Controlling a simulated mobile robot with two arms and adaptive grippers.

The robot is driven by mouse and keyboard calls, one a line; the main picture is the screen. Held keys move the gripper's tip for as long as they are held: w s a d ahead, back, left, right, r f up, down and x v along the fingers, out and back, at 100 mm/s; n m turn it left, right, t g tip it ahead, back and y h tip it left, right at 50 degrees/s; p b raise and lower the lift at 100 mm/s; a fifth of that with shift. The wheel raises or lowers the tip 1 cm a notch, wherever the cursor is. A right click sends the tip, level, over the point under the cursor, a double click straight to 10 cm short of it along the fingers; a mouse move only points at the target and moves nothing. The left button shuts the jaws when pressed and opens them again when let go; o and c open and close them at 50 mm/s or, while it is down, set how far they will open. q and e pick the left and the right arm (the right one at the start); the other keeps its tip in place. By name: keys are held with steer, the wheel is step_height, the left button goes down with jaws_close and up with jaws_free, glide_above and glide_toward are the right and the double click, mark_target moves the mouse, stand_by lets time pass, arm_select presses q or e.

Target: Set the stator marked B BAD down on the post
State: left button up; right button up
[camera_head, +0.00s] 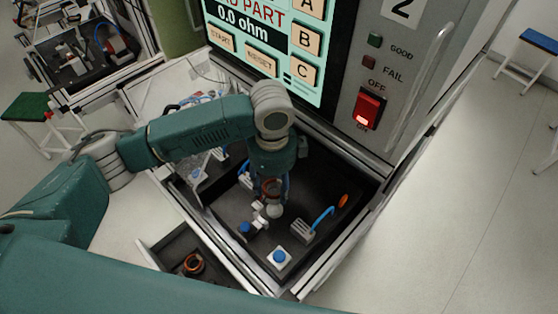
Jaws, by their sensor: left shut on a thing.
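My left gripper (272,190) points down over the dark test tray. It is shut on a copper-coloured ring, the stator (271,187), whose marking I cannot read from here. A pale rounded piece (274,210), which looks like the post, shows just below the stator. I cannot tell whether the two touch. The gripper fingers partly hide the stator. My right gripper is not in view.
The tray (225,208) also holds a blue-topped button (280,257), a grey block with a blue lever (303,231) and a clamp with a blue knob (246,227). Another copper ring (193,264) lies in an open drawer. The screen panel (262,45) stands behind.

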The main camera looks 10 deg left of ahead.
arm_select(q)
steer(key=shift+w, duration=0.4)
steer(key=shift+w+d+f, duration=0.1)
steer(key=shift+s+f+b, duration=0.4)
steer(key=shift+s+f, duration=0.4)
steer(key=shift+s, duration=0.05)
steer(key=shift+w+f+b, duration=0.3)
steer(key=shift+f+b, duration=0.55)
steer(key=shift+f, duration=0.1)
steer(key=shift+w+f+b, duration=0.1)
steer(key=shift+f+b, duration=0.3)
steer(key=shift+b, duration=0.1)
steer(key=shift+f, duration=0.3)
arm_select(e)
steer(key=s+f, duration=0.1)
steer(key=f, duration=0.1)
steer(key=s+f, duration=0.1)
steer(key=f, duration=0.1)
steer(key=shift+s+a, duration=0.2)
